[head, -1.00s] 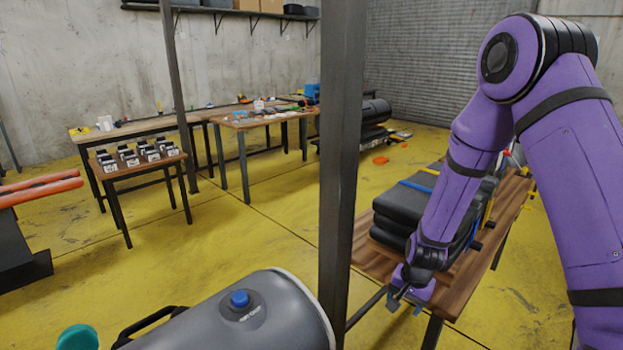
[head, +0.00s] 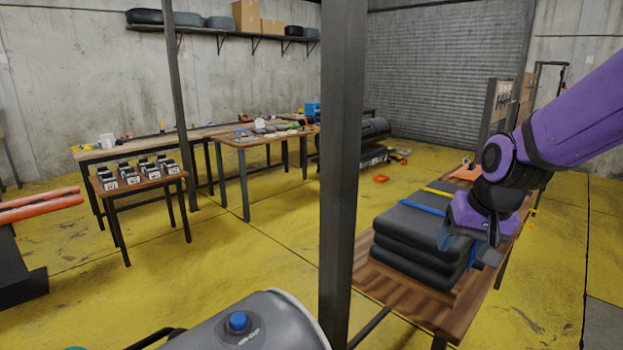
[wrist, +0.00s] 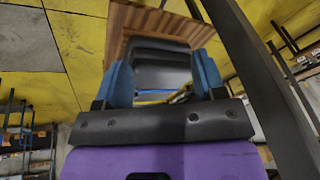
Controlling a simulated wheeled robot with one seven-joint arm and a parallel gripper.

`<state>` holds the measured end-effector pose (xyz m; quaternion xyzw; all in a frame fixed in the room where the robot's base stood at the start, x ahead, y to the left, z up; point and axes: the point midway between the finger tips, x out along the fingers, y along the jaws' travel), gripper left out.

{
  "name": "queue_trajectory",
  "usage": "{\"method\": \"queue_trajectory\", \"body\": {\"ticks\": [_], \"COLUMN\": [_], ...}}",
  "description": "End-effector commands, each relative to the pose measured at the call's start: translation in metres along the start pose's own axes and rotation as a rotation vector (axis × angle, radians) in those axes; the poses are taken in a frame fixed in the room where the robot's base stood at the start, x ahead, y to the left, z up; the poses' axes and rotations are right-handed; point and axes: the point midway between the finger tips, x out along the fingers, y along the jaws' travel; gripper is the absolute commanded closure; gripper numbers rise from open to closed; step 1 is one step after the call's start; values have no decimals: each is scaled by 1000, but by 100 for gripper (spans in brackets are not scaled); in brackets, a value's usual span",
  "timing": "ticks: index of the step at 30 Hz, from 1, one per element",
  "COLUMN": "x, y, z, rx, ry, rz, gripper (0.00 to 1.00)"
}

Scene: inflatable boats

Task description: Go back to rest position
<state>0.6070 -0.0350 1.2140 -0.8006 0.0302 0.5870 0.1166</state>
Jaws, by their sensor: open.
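My gripper (head: 462,252) is at the right of the head view, at the end of my purple arm. It is beside and in front of a stack of folded dark boats (head: 415,262) on a wooden table (head: 450,312). In the wrist view its two blue fingers (wrist: 165,85) stand apart with nothing held between them. The dark stack (wrist: 162,62) and the wood tabletop (wrist: 135,18) show beyond the fingers. Blue and yellow straps cross the stack. The gripper hides part of the stack's right side in the head view.
A dark post (head: 342,180) stands left of the table. A grey inflated tube with a blue valve (head: 238,321) is at the bottom. A small table (head: 140,184) with several black-and-white items and longer workbenches stand at the back left. Yellow floor between is clear.

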Motion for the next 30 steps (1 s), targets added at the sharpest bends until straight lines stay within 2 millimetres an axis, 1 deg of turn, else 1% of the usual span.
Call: {"method": "queue_trajectory", "body": {"ticks": [1, 6, 11, 15, 21, 24, 30], "x": [-15, -57, -92, -118, -144, -150, -155], "y": [2, 11, 21, 31, 44, 48, 51], "z": [6, 29, 54, 79, 111, 122, 130], "rx": [-16, -71, -120, -160, -206, -219, -229], "ry": [17, 50, 83, 111, 142, 150, 155], "rz": [0, 8, 20, 35, 56, 63, 70], "gripper": [36, 36, 36, 36, 36, 36, 36]}}
